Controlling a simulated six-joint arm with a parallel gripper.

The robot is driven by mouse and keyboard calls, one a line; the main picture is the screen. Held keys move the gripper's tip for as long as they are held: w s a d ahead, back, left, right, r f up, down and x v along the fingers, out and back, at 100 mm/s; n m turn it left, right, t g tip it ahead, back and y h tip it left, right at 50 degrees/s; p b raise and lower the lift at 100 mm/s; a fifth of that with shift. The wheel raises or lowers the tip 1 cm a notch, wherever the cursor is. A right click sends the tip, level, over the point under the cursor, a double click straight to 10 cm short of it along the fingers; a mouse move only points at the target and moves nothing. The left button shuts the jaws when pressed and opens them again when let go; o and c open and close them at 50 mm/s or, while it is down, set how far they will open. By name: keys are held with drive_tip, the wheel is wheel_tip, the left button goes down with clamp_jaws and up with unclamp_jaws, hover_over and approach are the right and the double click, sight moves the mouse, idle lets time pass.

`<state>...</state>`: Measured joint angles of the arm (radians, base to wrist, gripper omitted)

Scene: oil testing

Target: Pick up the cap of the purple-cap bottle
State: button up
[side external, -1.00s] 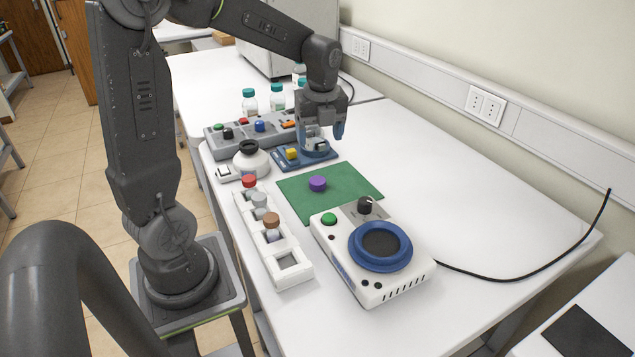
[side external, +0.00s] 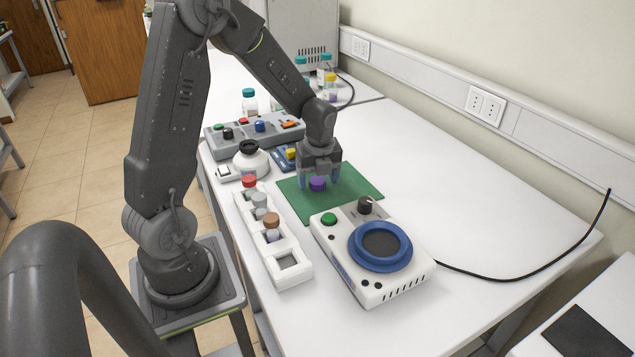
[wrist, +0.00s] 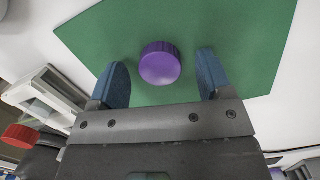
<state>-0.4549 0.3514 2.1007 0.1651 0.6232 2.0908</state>
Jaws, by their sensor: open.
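The purple cap (side external: 317,184) lies on the green mat (side external: 350,182), with no bottle under it. My gripper (side external: 318,182) is just above the mat at the cap, fingers pointing down. In the wrist view the purple cap (wrist: 160,63) sits between the two open blue fingers (wrist: 162,85), with a gap on each side. The fingers do not touch it.
A white rack (side external: 287,262) with red, grey and brown caps stands left of the mat. A white device with a blue ring (side external: 381,248) is in front of it. Behind are a blue stand (side external: 283,160), a grey control box (side external: 216,143) and several bottles.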

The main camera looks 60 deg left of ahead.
drive_tip(key=shift+f, duration=0.2)
drive_tip(key=c, duration=1)
